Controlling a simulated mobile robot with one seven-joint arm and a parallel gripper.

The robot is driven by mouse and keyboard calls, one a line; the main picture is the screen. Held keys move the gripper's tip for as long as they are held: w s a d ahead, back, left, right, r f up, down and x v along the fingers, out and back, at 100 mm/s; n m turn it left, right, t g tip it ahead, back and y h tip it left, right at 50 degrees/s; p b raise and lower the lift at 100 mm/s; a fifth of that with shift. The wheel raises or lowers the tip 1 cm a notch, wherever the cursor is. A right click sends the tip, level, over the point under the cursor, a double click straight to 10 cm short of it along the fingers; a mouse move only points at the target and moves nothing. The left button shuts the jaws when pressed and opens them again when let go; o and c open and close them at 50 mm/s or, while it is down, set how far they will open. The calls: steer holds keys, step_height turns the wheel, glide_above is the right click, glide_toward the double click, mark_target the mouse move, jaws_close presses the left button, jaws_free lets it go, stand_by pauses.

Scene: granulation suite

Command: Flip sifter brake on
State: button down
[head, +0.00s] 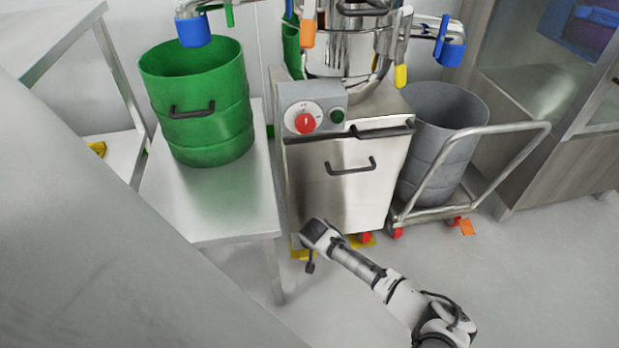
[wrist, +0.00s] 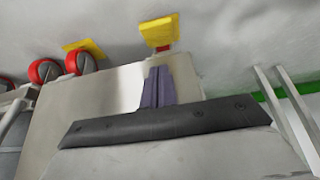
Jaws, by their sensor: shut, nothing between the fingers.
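The sifter (head: 335,195) is a steel cabinet on casters, with a control box on top. A yellow brake pedal (head: 299,253) shows at its lower left front. It appears near the top of the wrist view (wrist: 158,30), where the floor is uppermost. A second yellow pedal (head: 360,241) is at the lower right, also in the wrist view (wrist: 82,46). My gripper (head: 309,265) is shut and empty, low by the left pedal. Its dark fingers (wrist: 158,88) point towards that pedal in the wrist view, with no clear contact. I cannot tell either pedal's position.
A steel table (head: 215,215) with a green drum (head: 205,130) stands close on the left. A trolley (head: 480,165) with a grey drum (head: 435,120) stands on the right. Red casters (wrist: 45,70) are near the right pedal. The floor in front is clear.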

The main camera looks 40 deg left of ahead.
steer(key=f+b, duration=0.1)
steer(key=f, duration=0.4)
steer(key=shift+w+a+f+b, duration=0.2)
steer(key=shift+f+b, duration=0.1)
steer(key=shift+b, duration=0.1)
steer(key=shift+s+d+f, duration=0.15)
steer(key=shift+f, duration=0.25)
steer(key=shift+s+d+p, duration=0.1)
steer(key=shift+d+p, duration=0.1)
steer(key=shift+p, duration=0.15)
